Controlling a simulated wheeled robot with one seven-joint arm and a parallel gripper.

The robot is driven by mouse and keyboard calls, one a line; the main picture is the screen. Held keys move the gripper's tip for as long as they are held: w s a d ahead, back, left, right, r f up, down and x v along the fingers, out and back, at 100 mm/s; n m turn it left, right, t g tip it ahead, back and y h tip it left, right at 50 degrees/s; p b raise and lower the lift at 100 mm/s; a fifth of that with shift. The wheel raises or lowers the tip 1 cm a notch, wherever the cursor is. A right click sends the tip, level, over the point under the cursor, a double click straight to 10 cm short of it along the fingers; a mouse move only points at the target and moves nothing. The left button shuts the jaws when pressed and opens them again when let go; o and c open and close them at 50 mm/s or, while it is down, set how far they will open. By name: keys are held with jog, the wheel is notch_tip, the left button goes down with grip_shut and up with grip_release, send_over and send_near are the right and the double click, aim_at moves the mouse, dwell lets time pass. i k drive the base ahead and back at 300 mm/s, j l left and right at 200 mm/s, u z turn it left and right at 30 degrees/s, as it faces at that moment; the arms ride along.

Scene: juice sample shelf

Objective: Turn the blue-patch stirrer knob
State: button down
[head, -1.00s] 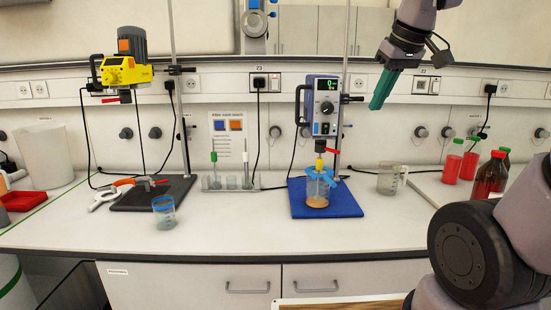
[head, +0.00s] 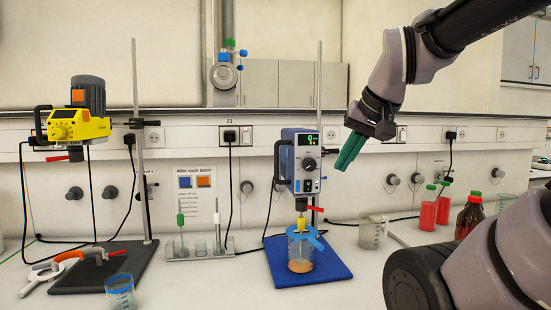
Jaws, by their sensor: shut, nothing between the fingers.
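The blue and light-grey stirrer (head: 287,160) hangs on a stand right of the middle in the head view. Its front has a lit green display, a round black knob (head: 310,164) and a switch below. Its shaft reaches into a clear beaker (head: 300,252) of orange liquid on a blue mat (head: 338,270). A second stirrer (head: 80,125), yellow with an orange patch on its motor, hangs at the left. My gripper (head: 344,167) has green fingers, shut and empty, pointing down-left. It appears right of the knob at about its height, with a visible gap.
A card (head: 194,190) with blue and orange squares is on the back wall. A glass jug (head: 372,231), red bottles (head: 428,208) and a brown bottle (head: 469,217) stand to the right. A beaker (head: 120,291) and an orange clamp (head: 94,254) are at front left.

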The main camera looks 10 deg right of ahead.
aim_at(309, 164)
jog(key=k+j, duration=0.2)
jog(key=j, duration=0.15)
jog(key=k+j, duration=0.2)
jog(key=j, duration=0.2)
jog(key=k+j, duration=0.2)
jog(key=j, duration=0.15)
jog(key=z, duration=0.05)
